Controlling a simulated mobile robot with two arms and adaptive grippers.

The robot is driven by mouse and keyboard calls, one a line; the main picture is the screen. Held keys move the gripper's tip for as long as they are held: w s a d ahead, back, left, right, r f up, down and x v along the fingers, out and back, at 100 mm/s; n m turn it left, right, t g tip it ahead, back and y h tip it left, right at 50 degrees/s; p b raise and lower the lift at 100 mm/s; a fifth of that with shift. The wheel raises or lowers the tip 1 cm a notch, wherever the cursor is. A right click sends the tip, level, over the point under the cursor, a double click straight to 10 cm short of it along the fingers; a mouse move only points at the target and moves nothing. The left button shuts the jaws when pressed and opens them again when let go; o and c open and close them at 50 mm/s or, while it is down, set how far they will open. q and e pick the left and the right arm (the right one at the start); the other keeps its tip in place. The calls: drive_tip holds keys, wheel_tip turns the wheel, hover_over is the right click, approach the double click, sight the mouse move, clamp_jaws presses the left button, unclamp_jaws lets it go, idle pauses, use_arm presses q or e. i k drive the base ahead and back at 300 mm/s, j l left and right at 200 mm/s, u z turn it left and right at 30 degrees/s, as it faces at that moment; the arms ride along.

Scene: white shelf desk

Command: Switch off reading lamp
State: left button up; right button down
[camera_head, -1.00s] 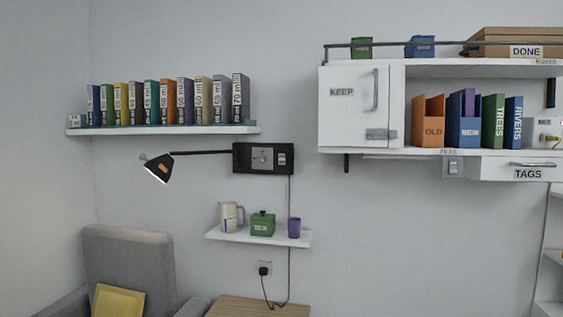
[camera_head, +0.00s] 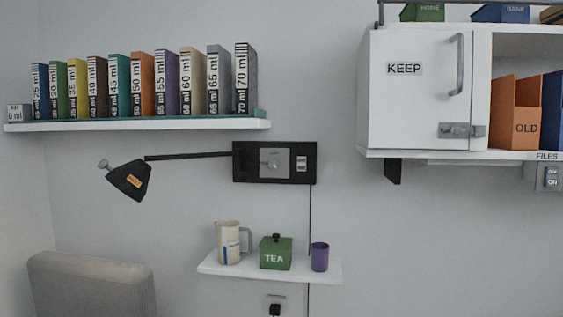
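The black reading lamp shade (camera_head: 131,180) hangs at the left end of a thin dark arm (camera_head: 190,156). It tilts downward and has a small orange label; no bright opening shows from here, so I cannot tell whether it is lit. The arm runs to a black wall box (camera_head: 236,162) with a grey plate and round knob (camera_head: 273,163) in its middle. A small light switch (camera_head: 301,164) sits at the box's right. A cord drops from the box toward a plug (camera_head: 275,309) at the bottom edge. Neither of my grippers is in view.
Above the lamp is a white shelf (camera_head: 140,123) with a row of labelled books. Below the box, a small shelf (camera_head: 245,272) holds a jug, a green tea box and a purple cup. A white KEEP cabinet (camera_head: 415,110) stands right; a grey chair (camera_head: 90,285) is lower left.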

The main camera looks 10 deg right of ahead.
sight(301, 160)
drive_tip(key=i+j, duration=0.2)
drive_tip(key=i, duration=0.2)
drive_tip(key=i+j, duration=0.15)
drive_tip(key=i, duration=0.25)
